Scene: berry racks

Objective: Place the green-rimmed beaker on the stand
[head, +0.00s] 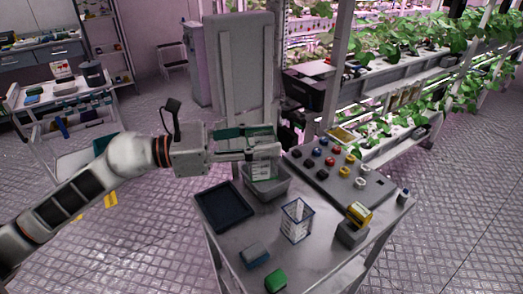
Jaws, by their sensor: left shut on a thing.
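My left gripper (250,146) comes in from the left over the small metal table and is shut on the green-rimmed beaker (264,166). The beaker is clear with white markings, looks upright, and is partly hidden by the fingers. It is held over or in front of a grey bin (268,188); I cannot tell whether it touches it. No thing is clearly recognisable as the stand; a dark, flat, rimmed square (225,206) lies left of the bin, and a grey block (350,233) with a yellow top piece stands at the right. My right gripper is not in view.
A blue-rimmed beaker (297,221) stands mid-table. A blue-grey block (255,255) and a green block (276,281) lie at the front. A grey panel (340,180) with several coloured knobs fills the back right. A tall grey panel (242,75) rises behind my gripper.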

